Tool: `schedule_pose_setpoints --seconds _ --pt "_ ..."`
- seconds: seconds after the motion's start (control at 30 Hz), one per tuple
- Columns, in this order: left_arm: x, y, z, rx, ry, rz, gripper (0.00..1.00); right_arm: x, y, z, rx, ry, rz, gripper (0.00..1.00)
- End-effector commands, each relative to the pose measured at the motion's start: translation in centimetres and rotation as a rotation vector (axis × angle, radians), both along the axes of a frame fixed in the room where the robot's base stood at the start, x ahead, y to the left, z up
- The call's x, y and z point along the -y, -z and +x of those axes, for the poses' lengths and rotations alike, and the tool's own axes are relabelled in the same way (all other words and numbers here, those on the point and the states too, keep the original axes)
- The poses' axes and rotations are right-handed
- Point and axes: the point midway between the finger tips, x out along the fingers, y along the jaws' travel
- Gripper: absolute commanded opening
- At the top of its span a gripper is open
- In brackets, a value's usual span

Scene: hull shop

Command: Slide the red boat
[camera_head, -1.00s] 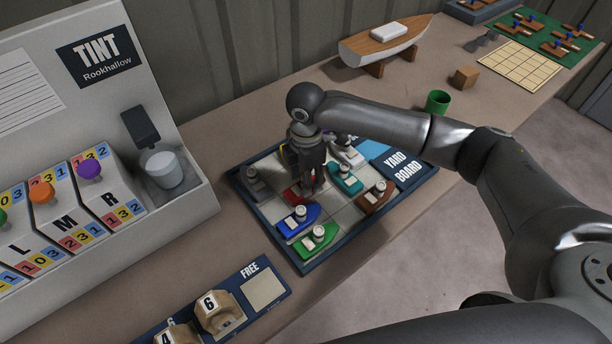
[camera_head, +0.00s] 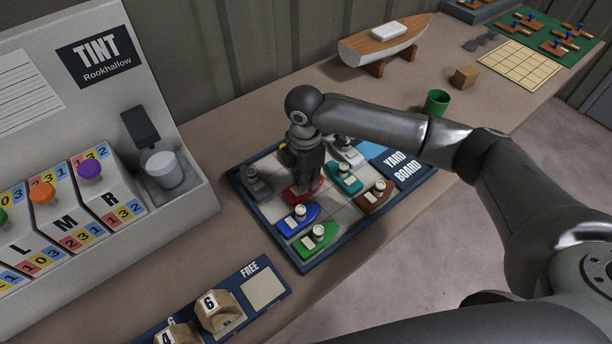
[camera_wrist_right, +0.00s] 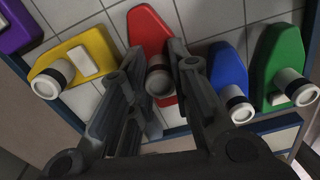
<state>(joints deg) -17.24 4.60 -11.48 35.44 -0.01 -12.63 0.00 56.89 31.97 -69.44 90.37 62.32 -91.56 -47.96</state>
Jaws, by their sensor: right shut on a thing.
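The red boat (camera_head: 302,190) lies on the yard board (camera_head: 336,213) among the other boats, partly hidden by my right gripper in the head view. My right gripper (camera_head: 307,176) points down from above it. In the right wrist view the red boat (camera_wrist_right: 150,32) has its bow away from the gripper, and my right gripper (camera_wrist_right: 160,82) is shut on the round funnel at its stern. My left gripper is in neither view.
The blue boat (camera_head: 297,220) and green boat (camera_head: 316,239) lie in front of the red one, the teal boat (camera_head: 345,177) and brown boat (camera_head: 374,198) to its right, the grey boat (camera_head: 257,183) to its left. The yellow boat (camera_wrist_right: 82,58) shows in the wrist view.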

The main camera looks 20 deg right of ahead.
Motion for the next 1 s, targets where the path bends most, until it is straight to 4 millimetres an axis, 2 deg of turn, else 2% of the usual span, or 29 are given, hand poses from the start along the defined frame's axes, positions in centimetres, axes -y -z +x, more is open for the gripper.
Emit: schedule_pose_setpoints --seconds 0.2,0.33,0.5,0.73,0.77,0.93,1.0 --pt "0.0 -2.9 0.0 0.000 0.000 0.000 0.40 -3.4 -0.6 -1.3 -0.004 -0.007 0.004 0.00" --pt "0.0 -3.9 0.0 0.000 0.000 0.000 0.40 -5.2 -0.4 -1.9 -0.004 -0.004 0.003 0.00" --pt "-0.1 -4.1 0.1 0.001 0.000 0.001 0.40 -6.1 -0.1 -2.2 -0.001 -0.001 0.004 0.00" --pt "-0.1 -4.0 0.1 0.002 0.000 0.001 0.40 -6.3 0.0 -2.3 -0.001 -0.003 0.007 0.00" --pt "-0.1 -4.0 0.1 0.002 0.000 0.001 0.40 -6.3 0.0 -2.3 -0.001 -0.003 0.007 0.20" --pt "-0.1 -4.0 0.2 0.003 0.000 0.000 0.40 -6.2 0.0 -2.2 -0.002 -0.003 0.005 0.42" --pt "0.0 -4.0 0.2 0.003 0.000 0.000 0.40 -6.1 0.0 -2.2 -0.002 -0.002 0.004 0.43"
